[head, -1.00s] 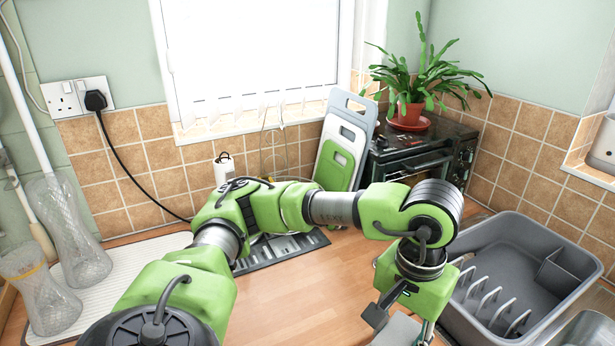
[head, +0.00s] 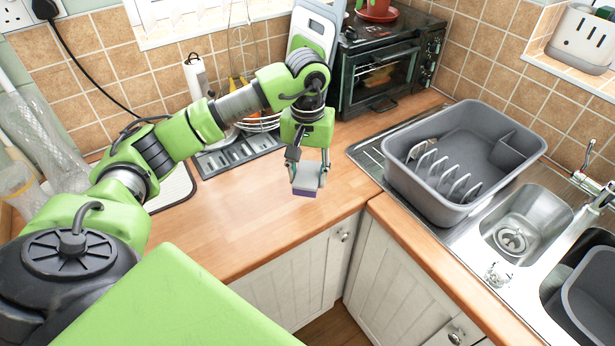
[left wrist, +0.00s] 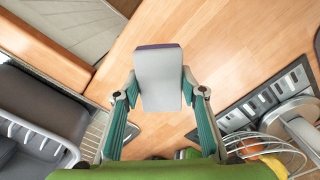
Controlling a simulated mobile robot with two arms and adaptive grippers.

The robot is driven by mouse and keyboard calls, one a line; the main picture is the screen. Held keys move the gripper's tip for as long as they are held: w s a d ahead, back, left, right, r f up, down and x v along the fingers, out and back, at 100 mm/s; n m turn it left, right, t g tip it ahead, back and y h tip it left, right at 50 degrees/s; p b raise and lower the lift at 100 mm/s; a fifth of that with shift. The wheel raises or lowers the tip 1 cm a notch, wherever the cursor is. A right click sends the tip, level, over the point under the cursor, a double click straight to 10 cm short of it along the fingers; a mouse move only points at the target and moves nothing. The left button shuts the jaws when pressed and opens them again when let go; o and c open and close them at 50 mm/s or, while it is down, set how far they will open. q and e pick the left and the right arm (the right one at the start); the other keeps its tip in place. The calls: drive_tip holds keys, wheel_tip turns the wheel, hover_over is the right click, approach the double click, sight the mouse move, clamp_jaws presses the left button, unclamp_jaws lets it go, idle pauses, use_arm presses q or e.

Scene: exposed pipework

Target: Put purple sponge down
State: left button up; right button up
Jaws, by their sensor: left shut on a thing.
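The sponge (head: 307,184), pale grey with a purple layer, is held by my left gripper (head: 307,172) above the wooden worktop (head: 240,213). In the left wrist view the sponge (left wrist: 159,78) sits between the two fingers of my left gripper (left wrist: 159,92), its pale face to the camera and a purple edge at the far end. The gripper points down in the head view, near the inner corner of the worktop. I cannot tell how high the sponge is above the wood. My right gripper is not in view.
A grey dish rack (head: 455,160) stands on the sink's drainer at right. A black toaster oven (head: 388,62) and chopping boards (head: 312,30) stand behind. A wire fruit bowl (head: 258,122) is behind my left arm. The worktop left of the sponge is clear.

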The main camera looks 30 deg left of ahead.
sight(308, 167)
use_arm(q)
drive_tip(key=shift+w+a+f, duration=0.25)
drive_tip(key=shift+w+f, duration=0.2)
drive_tip(key=shift+f, duration=0.2)
drive_tip(key=shift+w+a+f, duration=0.25)
drive_tip(key=shift+w+f, duration=0.2)
drive_tip(key=shift+f, duration=0.15)
wheel_tip(308, 167, down, 3)
drive_tip(key=shift+w+r+p, duration=0.1)
drive_tip(key=shift+p, duration=1.15)
drive_tip(key=shift+a+f, duration=0.1)
drive_tip(key=shift+f, duration=0.2)
drive_tip(key=shift+f, duration=0.1)
drive_tip(key=shift+f, duration=0.15)
drive_tip(key=o, duration=0.9)
drive_tip(key=shift+r, duration=0.2)
